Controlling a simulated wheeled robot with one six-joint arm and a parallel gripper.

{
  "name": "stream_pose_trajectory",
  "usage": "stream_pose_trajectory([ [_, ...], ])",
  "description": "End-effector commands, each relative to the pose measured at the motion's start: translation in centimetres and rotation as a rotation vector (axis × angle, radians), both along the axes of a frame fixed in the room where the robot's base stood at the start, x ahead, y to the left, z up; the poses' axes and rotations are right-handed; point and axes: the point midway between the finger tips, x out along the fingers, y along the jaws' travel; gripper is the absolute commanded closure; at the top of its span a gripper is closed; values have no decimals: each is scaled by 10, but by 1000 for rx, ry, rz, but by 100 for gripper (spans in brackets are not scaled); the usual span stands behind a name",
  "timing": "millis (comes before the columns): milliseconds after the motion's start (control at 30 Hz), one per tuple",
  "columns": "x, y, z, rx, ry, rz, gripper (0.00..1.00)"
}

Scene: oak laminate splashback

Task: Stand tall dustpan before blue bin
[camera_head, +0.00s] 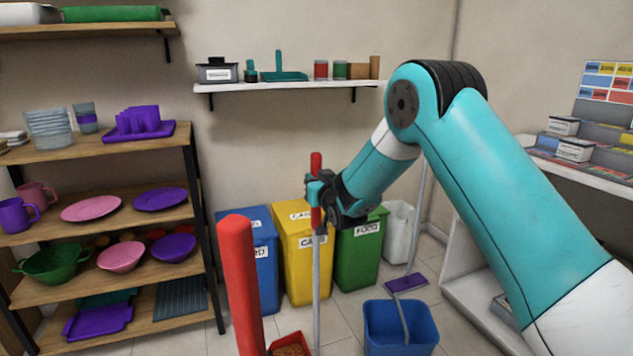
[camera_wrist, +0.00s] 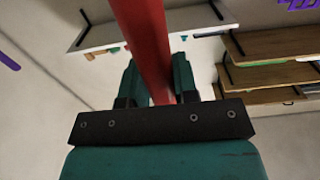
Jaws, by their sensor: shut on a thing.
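My gripper (camera_head: 318,200) is shut on the red grip of the tall dustpan (camera_head: 317,270), whose thin grey shaft hangs upright below it. At the bottom edge is a red pan (camera_head: 275,345) with something brown in it; the shaft runs down beside it, and whether they join is cut off. The blue bin (camera_head: 264,255) stands at the back wall, left of the yellow bin, partly hidden by a thick red pole. The dustpan shaft is in front of the yellow bin, to the right of the blue one. The wrist view shows the red grip (camera_wrist: 147,45) between my fingers.
A thick red upright pole (camera_head: 240,285) is close in front. Yellow (camera_head: 297,265) and green (camera_head: 358,255) bins stand right of the blue one. A blue bucket (camera_head: 385,335) stands at front right, with a purple-headed tool (camera_head: 405,283) by it. Shelves (camera_head: 185,210) fill the left.

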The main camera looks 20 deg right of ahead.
Motion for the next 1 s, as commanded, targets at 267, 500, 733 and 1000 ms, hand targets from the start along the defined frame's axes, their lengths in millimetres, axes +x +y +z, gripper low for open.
stream_pose_trajectory([
  [267,1,0,-3,2,-7,0,100],
  [500,1,0,-7,2,-7,0,100],
  [733,0,0,-7,1,-5,0,43],
  [1000,-3,0,-11,-1,5,0,43],
])
